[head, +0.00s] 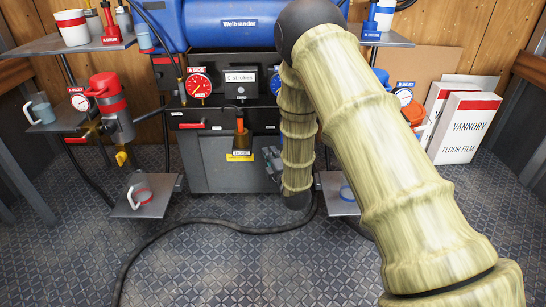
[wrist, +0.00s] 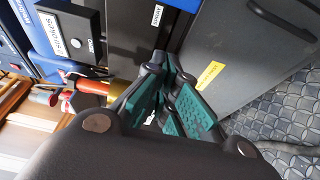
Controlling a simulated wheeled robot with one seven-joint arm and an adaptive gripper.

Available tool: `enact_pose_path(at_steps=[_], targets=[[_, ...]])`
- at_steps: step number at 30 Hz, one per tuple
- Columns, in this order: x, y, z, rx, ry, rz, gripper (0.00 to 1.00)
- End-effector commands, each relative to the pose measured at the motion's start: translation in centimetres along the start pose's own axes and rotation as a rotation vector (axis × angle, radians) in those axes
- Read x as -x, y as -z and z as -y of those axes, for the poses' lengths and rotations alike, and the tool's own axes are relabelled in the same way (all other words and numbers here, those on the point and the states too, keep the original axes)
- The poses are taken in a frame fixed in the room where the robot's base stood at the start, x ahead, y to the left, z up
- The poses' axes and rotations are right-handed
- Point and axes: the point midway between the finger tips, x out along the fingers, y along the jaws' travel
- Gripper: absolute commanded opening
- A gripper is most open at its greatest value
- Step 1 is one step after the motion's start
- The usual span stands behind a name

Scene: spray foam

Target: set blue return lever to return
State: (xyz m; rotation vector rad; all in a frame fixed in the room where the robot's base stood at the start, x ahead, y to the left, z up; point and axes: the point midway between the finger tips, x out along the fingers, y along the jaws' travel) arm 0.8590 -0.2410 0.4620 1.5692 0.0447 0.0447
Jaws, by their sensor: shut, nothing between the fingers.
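I cannot make out the blue return lever in either view; my arm covers the right side of the machine in the head view. The dark machine (head: 205,155) has a red lever (head: 190,126) on its left front. My gripper (head: 272,160) is in front of the machine's right lower front, partly hidden by my arm. In the wrist view its green-padded fingers (wrist: 172,105) are together with nothing held, close to the dark panel (wrist: 140,35). I cannot tell whether they touch it.
A blue tank (head: 225,25) tops the machine. A strokes counter (head: 240,82) and an orange-handled part (head: 241,135) are on its front. Small shelves (head: 150,203) flank it. White boxes (head: 465,130) stand at right. A black hose (head: 190,228) crosses the otherwise open floor.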

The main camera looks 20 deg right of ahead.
Motion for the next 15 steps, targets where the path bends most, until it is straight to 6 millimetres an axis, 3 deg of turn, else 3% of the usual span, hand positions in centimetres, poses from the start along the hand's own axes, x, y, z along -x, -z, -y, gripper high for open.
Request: enact_pose_path(at_steps=[12, 15], targets=[[-6.5, 0.0, 0.3, -0.003, -0.003, 0.000, 0.00], [-6.9, -0.8, 0.3, -0.003, 0.000, 0.004, 0.00]])
